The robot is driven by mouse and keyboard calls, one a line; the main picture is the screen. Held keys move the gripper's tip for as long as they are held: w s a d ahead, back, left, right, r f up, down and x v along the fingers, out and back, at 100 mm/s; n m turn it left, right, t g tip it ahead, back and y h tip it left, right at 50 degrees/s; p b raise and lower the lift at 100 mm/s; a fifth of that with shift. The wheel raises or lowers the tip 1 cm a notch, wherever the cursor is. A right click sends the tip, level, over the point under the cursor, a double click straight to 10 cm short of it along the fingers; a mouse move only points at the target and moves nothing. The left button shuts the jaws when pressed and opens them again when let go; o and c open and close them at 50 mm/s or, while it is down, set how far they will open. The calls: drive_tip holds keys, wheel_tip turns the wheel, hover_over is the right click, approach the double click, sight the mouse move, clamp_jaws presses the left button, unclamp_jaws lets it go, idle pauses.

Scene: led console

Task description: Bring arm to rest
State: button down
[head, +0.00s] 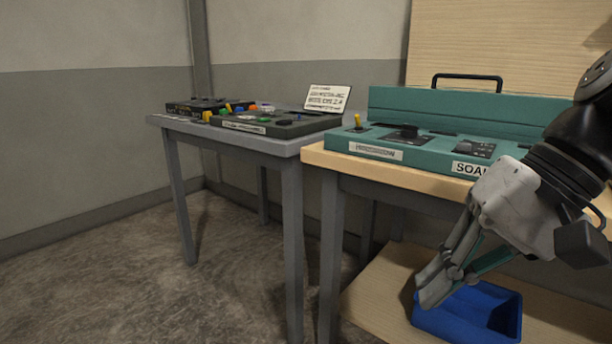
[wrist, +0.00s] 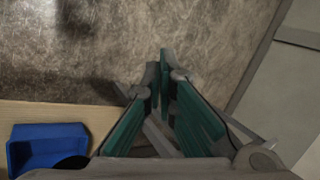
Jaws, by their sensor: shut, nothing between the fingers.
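My gripper (head: 432,290) hangs at the right of the head view, pointing down and to the left, in front of the wooden-topped table (head: 315,156). Its fingers are shut with nothing between them. In the wrist view the fingertips (wrist: 159,62) come together above the bare floor. The teal console (head: 380,139), with a yellow-tipped lever, a black knob and white labels, stands on the wooden tabletop. My gripper is apart from it, lower and nearer the camera. My arm hides the console's right end.
A blue bin (head: 480,310) sits on the low wooden shelf (head: 375,300) behind my gripper; it also shows in the wrist view (wrist: 45,145). A grey table (head: 290,146) at left bears a dark console (head: 270,124) and a white sign (head: 327,97). Floor (head: 130,260) at left is clear.

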drive_tip(key=s+d+f+n+g+h, duration=0.1)
drive_tip(key=s+d+f+h, duration=0.2)
drive_tip(key=s, duration=0.4)
drive_tip(key=s+d+f+n+h, duration=0.1)
drive_tip(key=s+f+h, duration=0.2)
drive_tip(key=s+f, duration=0.35)
wheel_tip(320, 180, up, 36)
drive_tip(key=s+d+t+p, duration=0.1)
drive_tip(key=t+p, duration=0.3)
drive_tip(key=p, duration=3)
drive_tip(key=shift+n, duration=0.3)
